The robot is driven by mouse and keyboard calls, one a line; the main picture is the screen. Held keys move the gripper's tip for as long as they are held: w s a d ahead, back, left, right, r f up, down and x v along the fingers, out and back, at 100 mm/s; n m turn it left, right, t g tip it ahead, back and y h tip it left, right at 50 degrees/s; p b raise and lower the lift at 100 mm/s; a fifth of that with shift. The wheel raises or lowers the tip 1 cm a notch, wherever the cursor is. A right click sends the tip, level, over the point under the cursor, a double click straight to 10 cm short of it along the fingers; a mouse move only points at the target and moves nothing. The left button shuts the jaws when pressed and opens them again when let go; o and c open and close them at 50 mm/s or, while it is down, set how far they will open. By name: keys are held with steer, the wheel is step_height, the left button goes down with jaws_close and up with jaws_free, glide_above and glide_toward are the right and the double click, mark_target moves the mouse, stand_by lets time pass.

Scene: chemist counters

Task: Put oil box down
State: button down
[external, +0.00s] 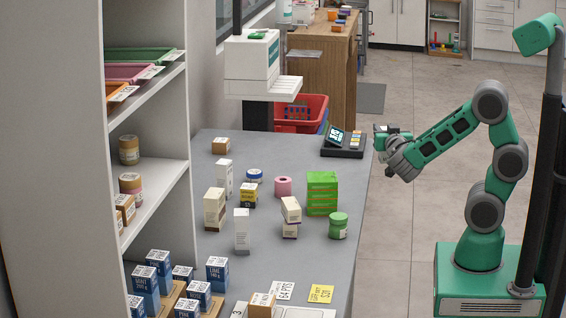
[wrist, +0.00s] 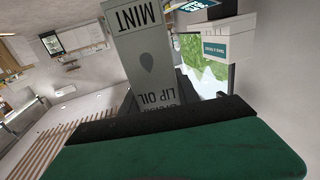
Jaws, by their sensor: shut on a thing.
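The oil box (wrist: 147,60) is grey, with "MINT" and "LIP OIL" printed on it, and looks upside down in the wrist view. My gripper (wrist: 160,110) is shut on it; dark finger pads show at its lower end, and my green gripper body fills the bottom of that view. In the external view my gripper (external: 384,143) is at the right edge of the grey counter (external: 278,240), beside the card terminal. The oil box cannot be made out clearly there.
The card terminal (external: 343,142) stands at the counter's far right corner. Green boxes (external: 322,193), a green jar (external: 338,225), pink tape (external: 283,187) and several small cartons stand mid-counter. Blue boxes (external: 145,284) crowd the front left.

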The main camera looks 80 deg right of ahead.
steer(key=w+d+f+n+t, duration=0.1)
steer(key=w+d+f+t, duration=0.15)
steer(key=w+d, duration=0.35)
steer(key=w+a+r+n+t+y, duration=0.1)
steer(key=w+a+n+t+y, duration=0.15)
steer(key=w, duration=0.25)
steer(key=w+a+r+n+t+y, duration=0.1)
steer(key=w+n+t+y, duration=0.15)
steer(key=w, duration=0.25)
steer(key=w+a+r+n+t+y, duration=0.3)
steer(key=w+a+r+n+y, duration=0.25)
steer(key=a, duration=0.45)
steer(key=w+a+r+n+t+y, duration=0.35)
steer(key=w+a+r+y, duration=0.3)
steer(key=a, duration=0.35)
steer(key=w+d+f, duration=0.3)
steer(key=w+f, duration=0.9)
steer(key=shift+w+d+f+g+b, duration=0.25)
steer(key=shift+d+f+g+b, duration=0.05)
steer(key=shift+f, duration=0.1)
steer(key=c, duration=0.9)
jaws_free()
